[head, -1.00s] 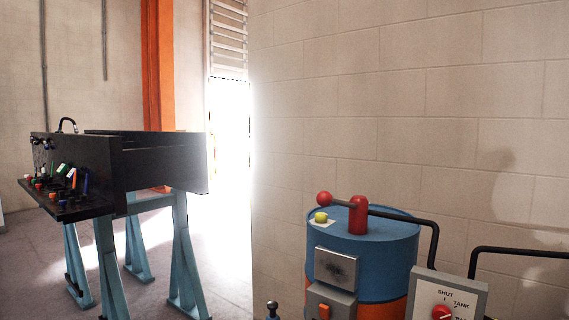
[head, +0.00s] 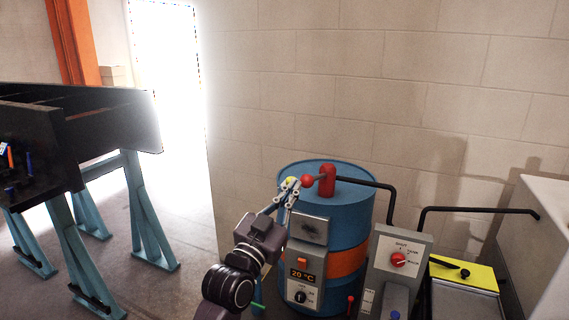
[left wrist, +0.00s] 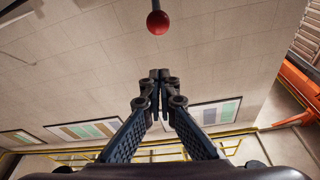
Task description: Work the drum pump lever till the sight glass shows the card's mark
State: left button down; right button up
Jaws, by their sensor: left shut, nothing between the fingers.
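The blue drum (head: 350,215) with an orange band stands against the wall in the head view. On its lid is the red pump body (head: 327,178), with a lever ending in a red ball (head: 307,182). My left gripper (head: 291,186) is shut and empty at the lid's left edge, just left of the ball. In the left wrist view, the shut fingers (left wrist: 159,76) point up towards the red ball (left wrist: 158,22), with a gap between. I cannot make out the sight glass or the card. My right gripper is out of view.
A grey control box (head: 303,275) reading 20 °C is on the drum's front. A valve panel with a red knob (head: 398,260) and a yellow-topped box (head: 465,275) stand to the right. Black pipes (head: 470,210) run between. A black bench (head: 110,120) stands left; open floor lies between.

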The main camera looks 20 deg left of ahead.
pick_arm(q)
jog(key=shift+w+r, duration=0.1)
jog(key=shift+r, duration=0.2)
notch_tip(320, 180, up, 3)
jog(key=p, duration=0.4)
send_over(306, 176)
jog(key=s+d, duration=0.1)
jog(key=s, duration=0.1)
jog(key=f, duration=0.4)
jog(key=shift+w+a, duration=0.1)
jog(key=shift+a, duration=0.25)
jog(key=shift+f, duration=0.1)
